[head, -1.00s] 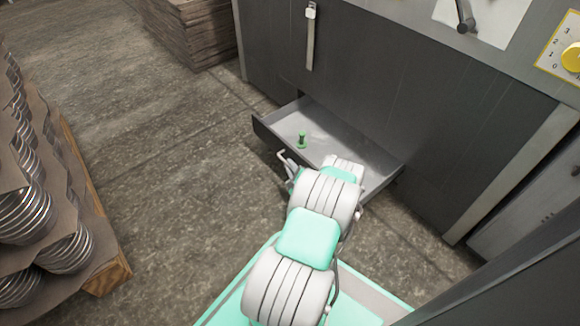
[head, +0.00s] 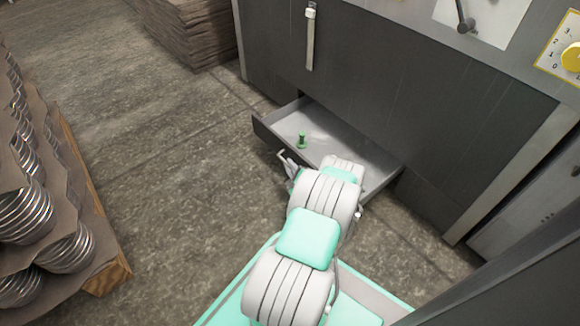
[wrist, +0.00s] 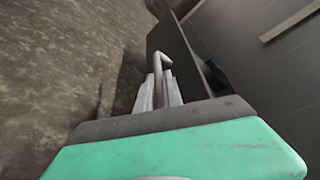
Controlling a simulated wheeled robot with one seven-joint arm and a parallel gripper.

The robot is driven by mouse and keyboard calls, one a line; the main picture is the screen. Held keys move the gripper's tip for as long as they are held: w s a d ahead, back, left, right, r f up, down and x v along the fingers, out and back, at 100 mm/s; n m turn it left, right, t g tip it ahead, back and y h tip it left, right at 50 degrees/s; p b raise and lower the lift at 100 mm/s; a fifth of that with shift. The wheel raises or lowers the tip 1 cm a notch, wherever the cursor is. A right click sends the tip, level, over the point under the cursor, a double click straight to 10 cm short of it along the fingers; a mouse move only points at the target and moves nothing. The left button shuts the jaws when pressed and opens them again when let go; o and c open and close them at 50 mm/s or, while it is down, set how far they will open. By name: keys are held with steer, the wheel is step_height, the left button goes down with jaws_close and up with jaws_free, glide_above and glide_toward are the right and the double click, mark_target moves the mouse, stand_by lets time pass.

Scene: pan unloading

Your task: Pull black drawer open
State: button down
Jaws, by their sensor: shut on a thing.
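The black drawer (head: 262,130) is pulled out from the base of the dark machine and stands open, with its light grey inside showing in the head view. A small green object (head: 302,141) stands on the drawer floor. In the wrist view the drawer front (wrist: 168,40) is a dark panel beyond my fingers. My gripper (wrist: 158,88) is shut on the bent metal drawer handle (wrist: 161,60), which rises between the fingertips. In the head view my arm hides most of the gripper and part of the drawer front.
The dark machine (head: 400,110) rises behind the drawer, with a yellow dial (head: 572,57) at upper right. A pallet (head: 108,272) with stacked metal pans stands at left. Stacked brown sheets (head: 190,30) stand at the back. The floor between pallet and drawer is clear.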

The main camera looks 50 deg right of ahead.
steer(key=shift+a, duration=0.1)
steer(key=a, duration=0.2)
steer(key=w+a, duration=0.1)
steer(key=a, duration=0.2)
steer(key=shift+w, duration=0.1)
steer(key=c, duration=1.5)
jaws_free()
steer(key=shift+r, duration=0.1)
steer(key=s+a+r+p, duration=0.9)
steer(key=s+r+p, duration=0.1)
steer(key=r, duration=0.2)
steer(key=shift+a+r, duration=0.4)
